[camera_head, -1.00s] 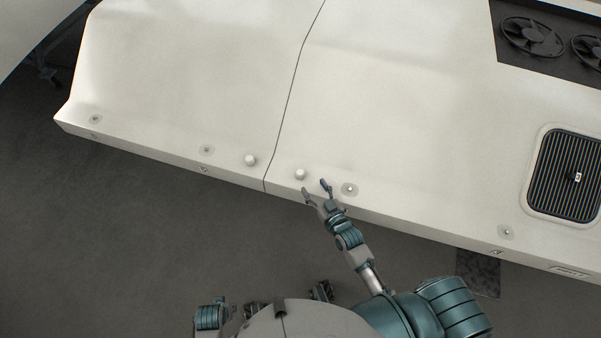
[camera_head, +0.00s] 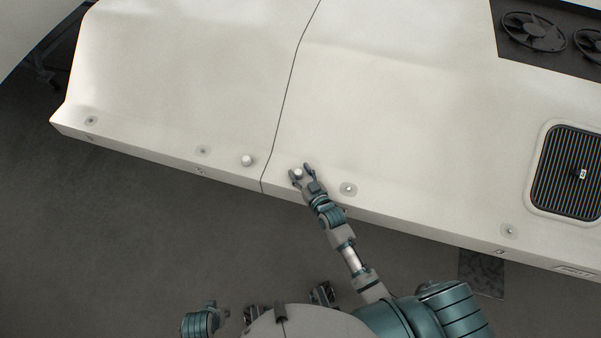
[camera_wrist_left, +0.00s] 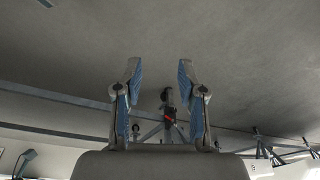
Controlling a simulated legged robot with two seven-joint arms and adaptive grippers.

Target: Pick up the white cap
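A white cap (camera_head: 299,173) sits on the pale panel (camera_head: 400,120) near its front edge, just right of the dark seam. My right gripper (camera_head: 301,171) is open, with one finger on each side of this cap. Whether the fingers touch it cannot be told. A second white cap (camera_head: 247,160) stands on the panel left of the seam, clear of the gripper. My left gripper (camera_wrist_left: 160,75) is open and empty in the left wrist view, with grey floor beyond its fingers. In the head view its fingertips cannot be made out.
Small round fittings lie along the panel's front edge, one (camera_head: 348,189) close to the right of my right gripper. The panel's middle is clear.

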